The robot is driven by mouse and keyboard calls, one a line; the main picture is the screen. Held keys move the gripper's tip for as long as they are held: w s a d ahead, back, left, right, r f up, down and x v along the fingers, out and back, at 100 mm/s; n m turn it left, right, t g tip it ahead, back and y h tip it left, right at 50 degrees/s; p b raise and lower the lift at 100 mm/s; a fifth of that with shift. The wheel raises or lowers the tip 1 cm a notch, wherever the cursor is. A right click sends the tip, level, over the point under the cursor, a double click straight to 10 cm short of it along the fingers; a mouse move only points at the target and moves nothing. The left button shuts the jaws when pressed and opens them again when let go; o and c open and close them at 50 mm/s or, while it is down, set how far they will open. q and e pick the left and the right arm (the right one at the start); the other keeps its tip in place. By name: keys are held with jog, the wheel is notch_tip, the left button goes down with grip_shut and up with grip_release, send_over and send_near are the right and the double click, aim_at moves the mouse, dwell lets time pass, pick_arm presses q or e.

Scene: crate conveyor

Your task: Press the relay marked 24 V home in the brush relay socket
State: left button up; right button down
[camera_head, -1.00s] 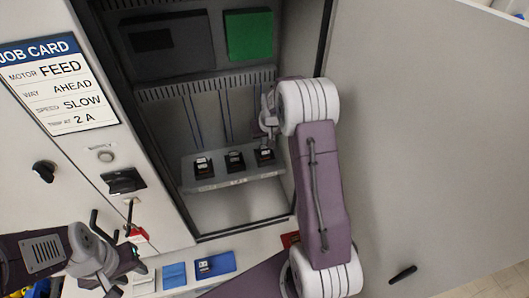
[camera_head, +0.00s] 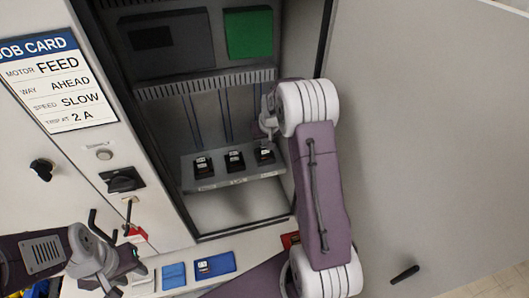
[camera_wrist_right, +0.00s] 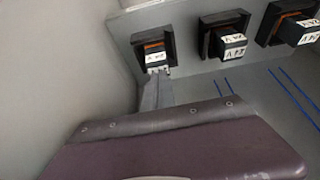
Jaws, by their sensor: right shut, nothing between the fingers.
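Three dark sockets stand in a row on the grey panel inside the cabinet, each with a relay in it. In the head view they are the left relay (camera_head: 202,165), the middle relay (camera_head: 235,160) and the right relay (camera_head: 265,155). The right wrist view shows them upside down, with white labels that seem to read 24 V. My right gripper (camera_wrist_right: 157,72) is shut and empty, its tip at the label end of the right relay (camera_wrist_right: 152,55). I cannot tell whether that relay is fully seated. My left gripper (camera_head: 125,270) is over the front ledge; its fingers are unclear.
Another relay (camera_head: 203,266) lies on a blue mat (camera_head: 225,262) on the ledge, beside a second blue mat (camera_head: 173,275). A job card (camera_head: 65,85) and switches are on the left panel. The open cabinet door (camera_head: 430,150) fills the right.

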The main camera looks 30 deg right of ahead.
jog(key=shift+f, duration=0.4)
jog(key=shift+r, duration=0.15)
notch_tip(320, 180, up, 6)
jog(key=p, duration=0.4)
dwell(0.4)
